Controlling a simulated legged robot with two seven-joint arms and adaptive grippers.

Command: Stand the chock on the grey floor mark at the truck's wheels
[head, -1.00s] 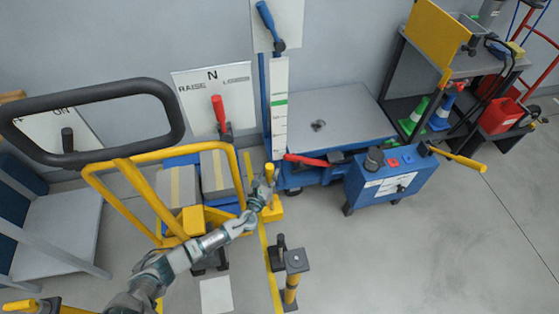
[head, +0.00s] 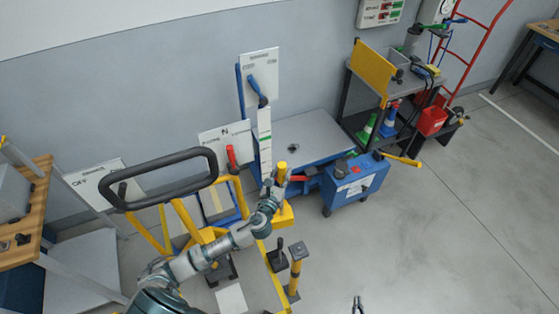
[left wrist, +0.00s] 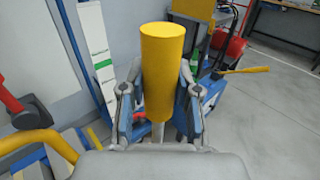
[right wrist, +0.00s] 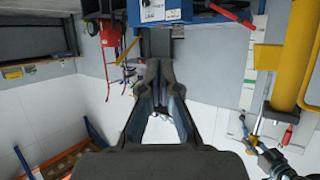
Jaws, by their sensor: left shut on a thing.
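My left gripper (head: 276,188) is shut on an upright yellow cylinder, a post or handle (head: 282,169), which also fills the middle of the left wrist view (left wrist: 161,75). A yellow base (head: 284,215) shows below it, partly hidden by my gripper. I take this for the chock; I cannot tell whether it touches the floor. A light grey floor patch (head: 231,299) lies nearer, at the bottom of the head view. The yellow-framed truck (head: 186,220) has a black loop handle; its wheels are mostly hidden. My right gripper (right wrist: 159,68) looks shut and empty.
A blue lift table (head: 312,137) and blue control box (head: 356,185) stand behind the left gripper. A yellow post with a dark cap (head: 296,265) stands near the grey patch.

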